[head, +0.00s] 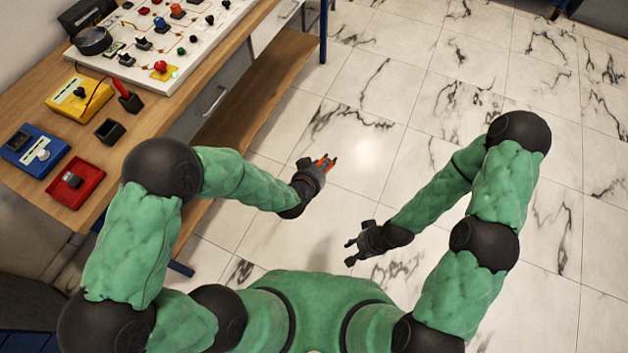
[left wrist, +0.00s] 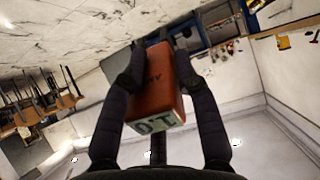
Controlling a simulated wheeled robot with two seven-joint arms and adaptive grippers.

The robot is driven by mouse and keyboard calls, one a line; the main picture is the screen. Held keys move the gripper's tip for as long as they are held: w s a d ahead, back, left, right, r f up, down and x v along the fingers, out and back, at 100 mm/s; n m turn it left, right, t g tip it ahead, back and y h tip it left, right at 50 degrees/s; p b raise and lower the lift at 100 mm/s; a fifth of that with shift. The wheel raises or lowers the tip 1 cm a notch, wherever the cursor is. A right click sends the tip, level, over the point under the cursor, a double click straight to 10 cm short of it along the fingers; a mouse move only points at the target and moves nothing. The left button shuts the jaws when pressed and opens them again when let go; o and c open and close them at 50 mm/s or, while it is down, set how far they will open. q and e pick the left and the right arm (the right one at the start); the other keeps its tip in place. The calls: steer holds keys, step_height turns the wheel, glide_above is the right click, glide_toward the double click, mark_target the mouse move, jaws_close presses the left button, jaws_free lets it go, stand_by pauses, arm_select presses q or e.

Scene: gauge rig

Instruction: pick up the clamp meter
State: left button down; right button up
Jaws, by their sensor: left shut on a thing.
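The clamp meter (left wrist: 165,85) is an orange-red block with a pale digital display on its near end in the left wrist view. In the head view its orange body and dark jaw tips (head: 325,163) stick out from my left gripper (head: 312,172). My left gripper is shut on it, with one dark finger on each side, and holds it over the floor, clear of the bench. My fingers hide part of its sides. My right gripper (head: 350,251) is open and empty, lower in the head view, with its fingers apart.
A wooden bench (head: 142,142) at the left carries a white panel (head: 200,62) with knobs and leads, a yellow meter (head: 78,97), a blue meter (head: 36,148), a red box (head: 73,182) and a small black holder (head: 109,131). The marble-tiled floor is open to the right.

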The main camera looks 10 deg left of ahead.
arm_select(q)
steer(key=w, duration=0.2)
steer(key=shift+w+d+f+b, duration=0.15)
steer(key=shift+w+d+b, duration=0.15)
steer(key=shift+d, duration=0.1)
steer(key=shift+s+f+b, duration=0.1)
steer(key=shift+f+b, duration=0.25)
steer(key=shift+f, duration=0.3)
steer(key=shift+s+a, duration=0.1)
steer(key=s+a+f+b, duration=0.2)
steer(key=s+f+b, duration=0.1)
steer(key=s+f, duration=0.3)
steer(key=shift+s+a, duration=0.15)
steer(key=shift+s, duration=0.45)
